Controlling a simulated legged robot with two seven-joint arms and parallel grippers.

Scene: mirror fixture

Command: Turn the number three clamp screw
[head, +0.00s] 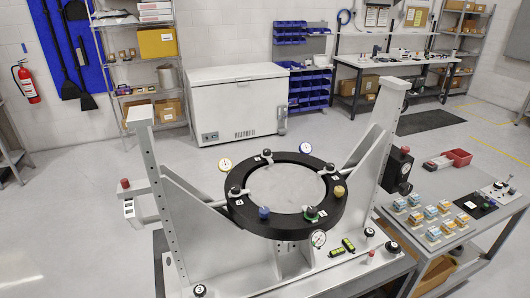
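The mirror fixture has a black ring (235,214) around a pale round mirror (285,188), held between two grey uprights. Around the ring are black knobs, at the back (267,154), left (236,190) and right (330,168). Small white number labels sit on the ring, too small to read surely, so I cannot tell which screw is number three. Neither of my grippers is in view.
Dial gauges stand at the ring's left (225,164), back (306,147) and front (318,239). Two yellow-green tools (342,248) lie on the fixture base. A side table (398,226) at right holds several small boxes (433,233) and a black block with a dial (397,170).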

